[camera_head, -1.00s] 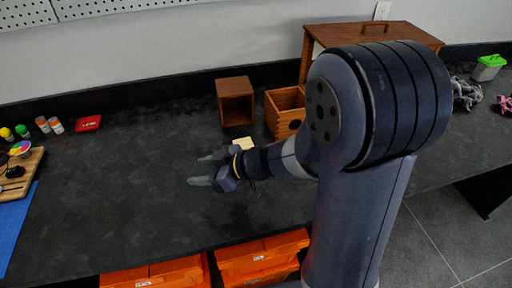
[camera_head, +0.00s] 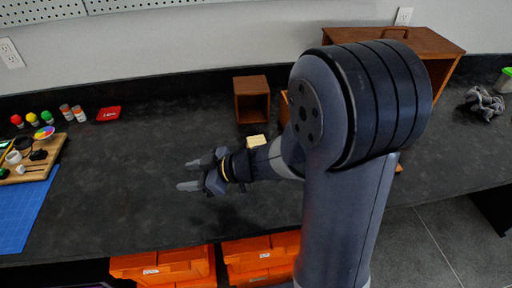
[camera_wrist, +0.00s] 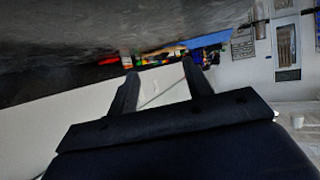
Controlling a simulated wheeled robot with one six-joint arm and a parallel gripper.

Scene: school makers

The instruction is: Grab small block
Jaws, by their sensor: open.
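A small pale wooden block (camera_head: 256,141) lies on the black worktop in the head view, in front of the open brown wooden box and just behind my wrist. My gripper (camera_head: 188,174) is open and empty, above the worktop and to the left of the block, with its fingers pointing left. In the wrist view my gripper (camera_wrist: 160,78) shows two spread fingers with nothing between them. The block does not show in the wrist view.
A brown open box (camera_head: 252,100) stands behind the block. A larger wooden cabinet (camera_head: 440,58) is at the back right. A tray with small items (camera_head: 30,160) and a blue mat (camera_head: 22,222) lie at left. Orange bins (camera_head: 165,262) sit below the front edge. The worktop's middle is clear.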

